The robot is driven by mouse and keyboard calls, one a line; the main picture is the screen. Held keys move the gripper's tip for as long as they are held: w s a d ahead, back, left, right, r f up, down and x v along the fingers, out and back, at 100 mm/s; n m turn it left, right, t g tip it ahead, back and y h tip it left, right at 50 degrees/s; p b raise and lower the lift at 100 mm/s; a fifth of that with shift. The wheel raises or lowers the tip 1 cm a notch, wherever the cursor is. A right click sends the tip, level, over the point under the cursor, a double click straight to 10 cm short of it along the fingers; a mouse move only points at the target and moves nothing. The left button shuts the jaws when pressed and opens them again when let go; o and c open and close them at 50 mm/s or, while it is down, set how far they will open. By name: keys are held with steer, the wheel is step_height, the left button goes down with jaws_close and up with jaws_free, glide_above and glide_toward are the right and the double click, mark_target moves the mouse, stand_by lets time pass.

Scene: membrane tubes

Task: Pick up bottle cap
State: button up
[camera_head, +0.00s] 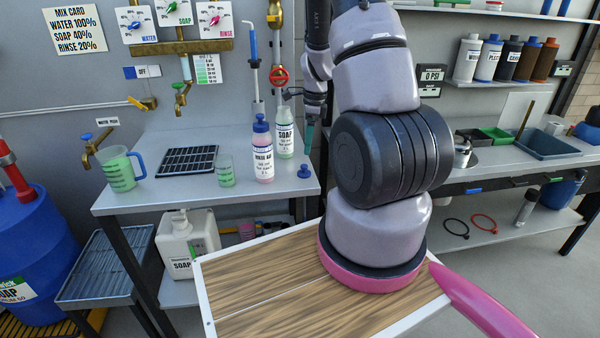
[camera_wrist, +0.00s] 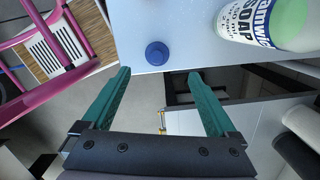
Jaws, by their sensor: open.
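The blue bottle cap (camera_head: 304,171) sits on the white table (camera_head: 120,200) near its right front corner, beside the soap bottle (camera_head: 284,135). In the wrist view the cap (camera_wrist: 157,53) lies just beyond the fingertips, roughly centred between them. My gripper (camera_wrist: 159,73) has two teal fingers spread apart with nothing between them. In the head view my gripper (camera_head: 309,137) points down, above and slightly right of the cap, and is partly hidden by my arm. The soap bottle's label and green body (camera_wrist: 265,22) show at the wrist view's upper right.
The pink rinse aid bottle (camera_head: 263,152) stands left of the cap. A small green-filled beaker (camera_head: 225,170), a black rack (camera_head: 187,161) and a blue-handled jug (camera_head: 119,172) stand farther left. A red valve (camera_head: 278,76) is on the pipe behind. The table's edge lies close to the cap.

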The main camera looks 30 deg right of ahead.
mark_target(304, 165)
steer(key=f, duration=0.6)
steer(key=a+f, duration=0.1)
steer(key=f, duration=0.2)
steer(key=shift+a+f, duration=0.1)
steer(key=shift+f, duration=0.1)
steer(key=c, duration=1.4)
